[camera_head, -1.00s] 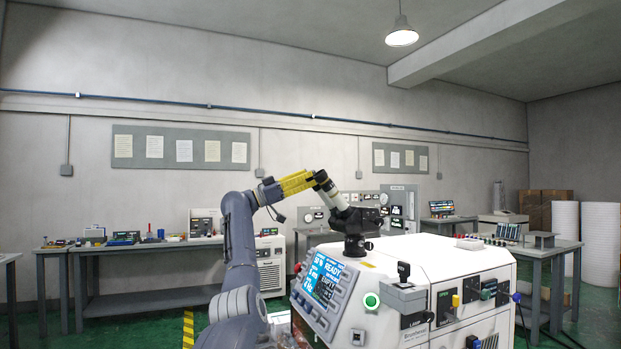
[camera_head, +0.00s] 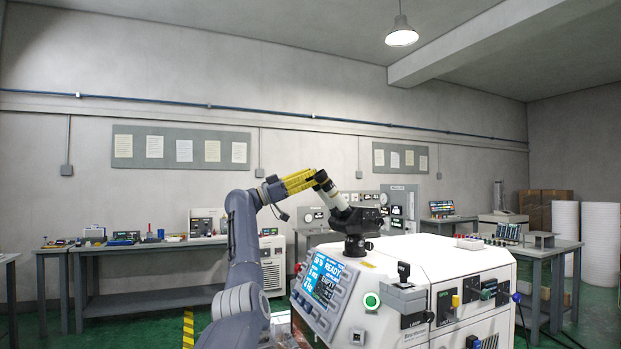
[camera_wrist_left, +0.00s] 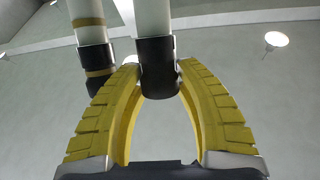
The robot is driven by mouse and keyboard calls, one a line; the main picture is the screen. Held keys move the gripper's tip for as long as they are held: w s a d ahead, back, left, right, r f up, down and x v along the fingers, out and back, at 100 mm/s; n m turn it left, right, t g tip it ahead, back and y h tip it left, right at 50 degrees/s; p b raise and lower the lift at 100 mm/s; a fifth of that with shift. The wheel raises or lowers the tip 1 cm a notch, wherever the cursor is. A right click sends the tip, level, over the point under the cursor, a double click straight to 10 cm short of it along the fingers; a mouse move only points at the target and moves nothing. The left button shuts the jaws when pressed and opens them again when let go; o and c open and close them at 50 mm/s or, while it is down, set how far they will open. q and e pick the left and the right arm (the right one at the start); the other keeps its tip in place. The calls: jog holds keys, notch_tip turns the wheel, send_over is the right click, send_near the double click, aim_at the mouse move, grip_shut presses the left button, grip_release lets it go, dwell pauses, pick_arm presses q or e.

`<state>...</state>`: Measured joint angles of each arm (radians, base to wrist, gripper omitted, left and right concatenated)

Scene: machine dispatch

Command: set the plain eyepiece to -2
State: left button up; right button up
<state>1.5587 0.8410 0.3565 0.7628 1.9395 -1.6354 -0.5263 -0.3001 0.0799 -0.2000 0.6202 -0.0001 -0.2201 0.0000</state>
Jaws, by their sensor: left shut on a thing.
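The plain eyepiece (camera_wrist_left: 157,72) is a black cap on a white tube, with no coloured rings. It is in the middle of the left wrist view, between the two yellow fingers of my left gripper (camera_wrist_left: 160,88), which is shut on it. The other eyepiece (camera_wrist_left: 96,60), with gold rings, stands just to its left, outside the fingers. In the head view my left gripper (camera_head: 314,180) is at the upper end of the white tubes of the black microscope (camera_head: 355,222). No dial marks are readable on the plain eyepiece. My right gripper is not in view.
The microscope stands on a white machine (camera_head: 430,260) with a blue display (camera_head: 322,278), knobs and levers. A bench (camera_head: 150,249) with small items stands behind at left, another table (camera_head: 540,250) at right. The space above the machine is clear.

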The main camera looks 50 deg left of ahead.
pick_arm(q)
jog(key=shift+n+y, duration=0.4)
jog(key=shift+n+t+y, duration=0.6)
jog(key=shift+n+y, duration=1)
jog(key=shift+y, duration=0.25)
jog(key=shift+n+t+y, duration=0.6)
jog(key=shift+n+y, duration=1)
jog(key=shift+y, duration=0.25)
jog(key=o, duration=0.9)
jog(key=shift+m+h, duration=0.3)
jog(key=shift+h, duration=0.1)
jog(key=shift+a+m+g+h, duration=0.1)
jog(key=shift+m+g+h, duration=0.5)
jog(key=shift+m+h, duration=1.75)
jog(key=shift+m+g+h, duration=0.3)
jog(key=shift+m+h, duration=0.05)
jog(key=shift+h, duration=0.5)
